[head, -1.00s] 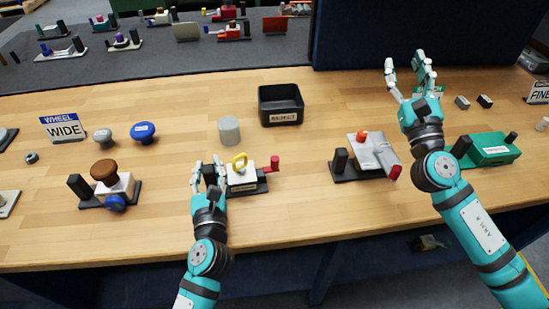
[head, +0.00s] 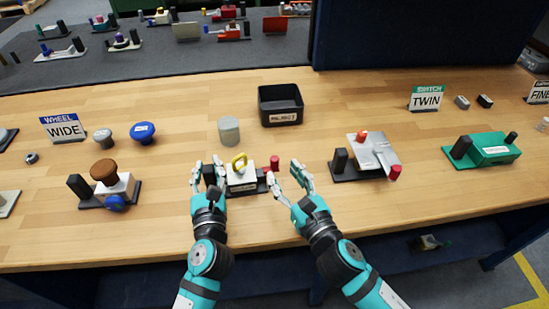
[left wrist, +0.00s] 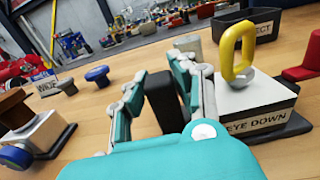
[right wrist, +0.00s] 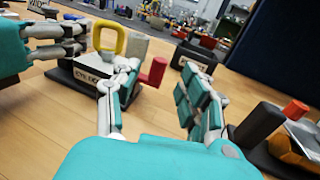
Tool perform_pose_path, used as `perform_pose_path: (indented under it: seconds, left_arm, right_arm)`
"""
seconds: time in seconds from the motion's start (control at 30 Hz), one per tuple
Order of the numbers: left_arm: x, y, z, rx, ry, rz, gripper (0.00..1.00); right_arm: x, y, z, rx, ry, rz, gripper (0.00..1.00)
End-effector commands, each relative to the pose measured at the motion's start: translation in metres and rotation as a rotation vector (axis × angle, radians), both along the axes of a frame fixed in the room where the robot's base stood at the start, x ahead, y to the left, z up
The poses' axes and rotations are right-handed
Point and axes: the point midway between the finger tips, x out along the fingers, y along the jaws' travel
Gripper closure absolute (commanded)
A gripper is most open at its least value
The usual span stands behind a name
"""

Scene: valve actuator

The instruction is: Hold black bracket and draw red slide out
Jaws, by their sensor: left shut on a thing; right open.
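The unit with the yellow eye ring (head: 239,160) is a white block on a dark base, labelled "EYE DOWN" in the left wrist view. Its black bracket (left wrist: 165,103) stands upright at the left end. My left gripper (head: 207,172) is shut on this bracket. The red slide (head: 274,163) sticks out at the right end of the unit. It also shows in the right wrist view (right wrist: 153,72), upright beyond my fingers. My right gripper (head: 286,171) is open and empty, just right of and in front of the red slide, with a gap visible in the right wrist view.
A grey cylinder (head: 229,130) and a black reject bin (head: 281,104) stand behind. A unit with a silver plate (head: 374,153) and black post is close on the right. A unit with a brown knob (head: 104,171) is on the left. The wood between is clear.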

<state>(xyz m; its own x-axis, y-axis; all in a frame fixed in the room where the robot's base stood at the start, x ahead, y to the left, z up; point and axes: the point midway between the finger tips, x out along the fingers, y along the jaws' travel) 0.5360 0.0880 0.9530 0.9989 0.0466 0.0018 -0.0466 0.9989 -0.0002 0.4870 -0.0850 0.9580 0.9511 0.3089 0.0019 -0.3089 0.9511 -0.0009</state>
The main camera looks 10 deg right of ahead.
Motion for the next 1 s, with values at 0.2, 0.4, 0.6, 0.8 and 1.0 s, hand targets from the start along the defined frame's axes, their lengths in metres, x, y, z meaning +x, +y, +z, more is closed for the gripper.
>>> perform_pose_path:
  seconds: [0.2,0.4,0.6,0.8,1.0]
  left_arm:
    - [-0.001,0.001,-0.007,0.003,0.014,0.002,1.0]
    - [-0.001,0.001,-0.007,0.003,0.014,0.002,1.0]
    - [-0.001,0.001,-0.007,0.003,0.014,0.002,1.0]
    - [-0.001,0.001,-0.007,0.003,0.014,0.002,1.0]
    - [-0.001,0.001,-0.007,0.003,0.014,0.002,1.0]
  right_arm:
    - [0.038,0.013,0.001,0.001,-0.002,0.0,0.57]
    - [0.054,0.018,0.0,0.001,0.0,0.0,0.57]
    - [0.057,0.018,-0.001,0.0,0.001,0.0,0.57]
    - [0.056,0.018,-0.001,0.0,0.001,0.0,0.67]
    - [0.056,0.018,-0.001,0.0,0.001,0.0,0.93]
